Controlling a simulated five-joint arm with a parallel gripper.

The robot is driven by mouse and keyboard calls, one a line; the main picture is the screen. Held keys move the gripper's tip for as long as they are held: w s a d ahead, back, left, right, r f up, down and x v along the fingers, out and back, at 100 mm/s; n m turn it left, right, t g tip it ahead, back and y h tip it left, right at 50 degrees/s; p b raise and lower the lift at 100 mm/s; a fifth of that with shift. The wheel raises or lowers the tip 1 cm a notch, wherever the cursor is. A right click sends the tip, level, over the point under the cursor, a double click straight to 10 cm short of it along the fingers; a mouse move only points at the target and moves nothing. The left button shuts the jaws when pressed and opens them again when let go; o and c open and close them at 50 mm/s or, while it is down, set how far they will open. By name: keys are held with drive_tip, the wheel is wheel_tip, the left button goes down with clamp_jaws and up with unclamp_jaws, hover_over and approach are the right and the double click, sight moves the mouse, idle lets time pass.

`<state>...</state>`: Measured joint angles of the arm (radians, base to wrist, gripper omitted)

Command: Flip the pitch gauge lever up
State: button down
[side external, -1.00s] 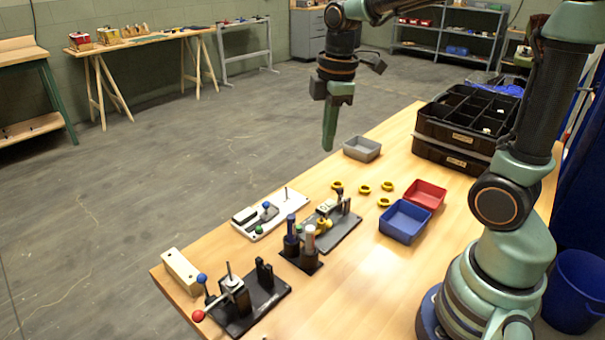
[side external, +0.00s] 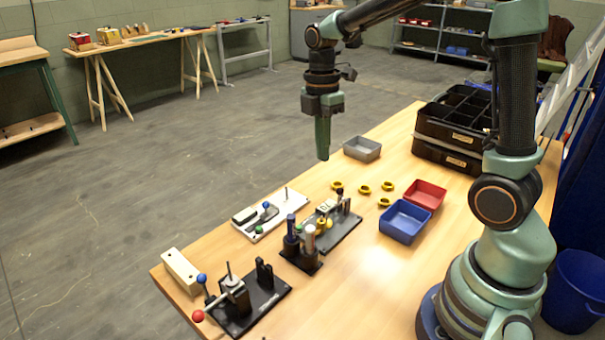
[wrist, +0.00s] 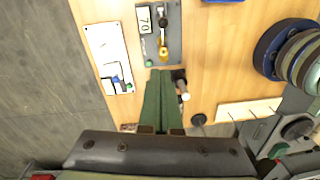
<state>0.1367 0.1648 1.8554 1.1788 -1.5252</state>
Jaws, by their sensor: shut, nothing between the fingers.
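The gauge (wrist: 144,19), a white card reading 70, stands on a dark grey plate (side external: 345,232). I take this as the pitch gauge, though no label is readable. My gripper (side external: 323,155) is shut and empty, pointing down, well above the table on the far side of the fixtures. In the wrist view, its green fingers (wrist: 158,82) are together just below the plate's near end in the picture.
Left of the plate is a white board (side external: 292,204) with blue and green knobs. A black holder with upright cylinders (side external: 301,258) stands close in front. A black clamp fixture (side external: 250,305) is nearer. Yellow rings (side external: 364,189), blue (side external: 405,222) and red bins (side external: 425,194) lie right.

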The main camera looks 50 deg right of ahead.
drive_tip(key=s+d+f, duration=0.1)
drive_tip(key=d+f, duration=0.2)
drive_tip(key=f, duration=0.7)
drive_tip(key=shift+s, duration=0.15)
